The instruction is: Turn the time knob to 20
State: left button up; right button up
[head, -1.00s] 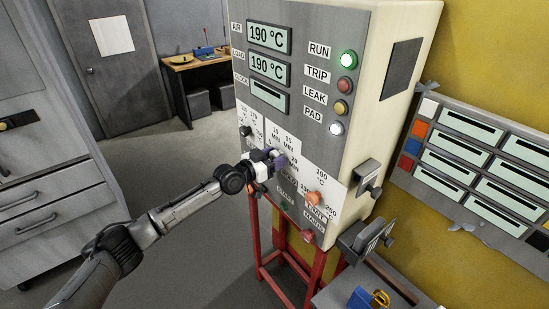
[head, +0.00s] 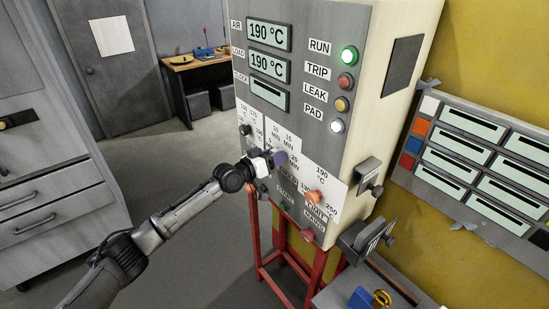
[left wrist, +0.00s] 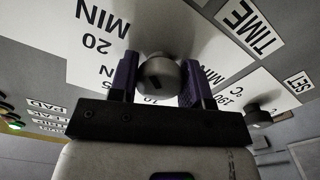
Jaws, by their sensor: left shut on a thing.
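The time knob (left wrist: 160,76) is a round grey knob on the oven's front panel, beside the TIME label (left wrist: 247,27). My left gripper (head: 275,158) is at the panel. In the left wrist view its purple fingers (left wrist: 160,82) stand on either side of the knob and are shut on it. A small dark mark shows on the knob's face; which number it points to I cannot tell. The 20 MIN print (left wrist: 98,30) lies at the upper left of that view. In the head view the gripper hides the knob. My right gripper is not in view.
The oven (head: 318,100) shows 190 °C on two displays, and its CLOCK display (head: 269,95) looks blank. An orange knob (head: 314,197) and a red button (head: 307,236) sit lower right of the gripper. A red stand (head: 268,255) is below.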

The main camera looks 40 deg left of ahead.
pick_arm(q)
jog(key=n, duration=0.3)
jog(key=shift+n, duration=0.4)
jog(key=shift+n+p, duration=0.5)
jog(key=shift+n, duration=1.3)
jog(key=o, duration=0.9)
jog(key=shift+s, duration=0.1)
jog(key=b+v, duration=0.2)
jog(key=v, duration=1.1)
jog(key=shift+s, duration=0.3)
